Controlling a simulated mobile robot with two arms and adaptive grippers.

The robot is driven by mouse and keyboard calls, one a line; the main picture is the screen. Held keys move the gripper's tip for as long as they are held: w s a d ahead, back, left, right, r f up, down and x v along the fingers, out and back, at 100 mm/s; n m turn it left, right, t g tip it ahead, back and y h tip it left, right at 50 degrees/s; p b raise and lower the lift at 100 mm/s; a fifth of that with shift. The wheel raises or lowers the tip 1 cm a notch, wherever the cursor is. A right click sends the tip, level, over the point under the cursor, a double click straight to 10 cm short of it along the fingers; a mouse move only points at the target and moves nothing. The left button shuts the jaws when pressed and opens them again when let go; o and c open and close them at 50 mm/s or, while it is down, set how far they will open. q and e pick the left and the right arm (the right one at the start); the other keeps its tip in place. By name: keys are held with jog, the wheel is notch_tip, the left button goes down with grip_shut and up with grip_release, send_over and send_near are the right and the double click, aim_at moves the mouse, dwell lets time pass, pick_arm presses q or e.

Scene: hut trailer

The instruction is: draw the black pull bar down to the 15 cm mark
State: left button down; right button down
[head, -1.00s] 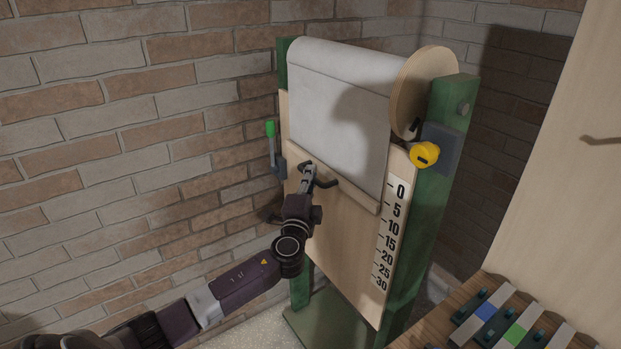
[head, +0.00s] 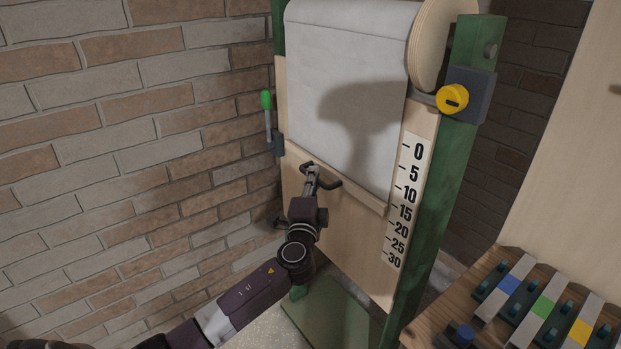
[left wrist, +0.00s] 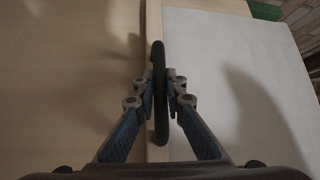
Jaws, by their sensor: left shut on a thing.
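The black pull bar (head: 328,181) is a handle on the pale wooden slat (head: 366,201) along the bottom of a white sheet (head: 345,90). My left gripper (head: 312,170) is shut on the bar. The left wrist view shows its fingers (left wrist: 160,88) on both sides of the bar (left wrist: 159,125), partly hiding it. The scale (head: 408,205) runs from 0 to 30 down the board's right side. The slat's right end is close to the 15 mark, but I cannot tell if it is exactly level. My right gripper is not in view.
The sheet hangs from a roller with a wooden disc (head: 432,45) between green posts. A yellow knob (head: 453,98) is on the right post and a green-tipped lever (head: 267,101) at the left. A brick wall (head: 130,150) is behind; colored blocks (head: 540,310) are at lower right.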

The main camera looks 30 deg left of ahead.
pick_arm(q)
jog(key=c, duration=2)
grip_release()
jog(key=shift+r, duration=0.1)
jog(key=shift+s+d, duration=0.15)
jog(key=shift+s, duration=0.1)
jog(key=v, duration=1.1)
jog(key=shift+s, duration=0.25)
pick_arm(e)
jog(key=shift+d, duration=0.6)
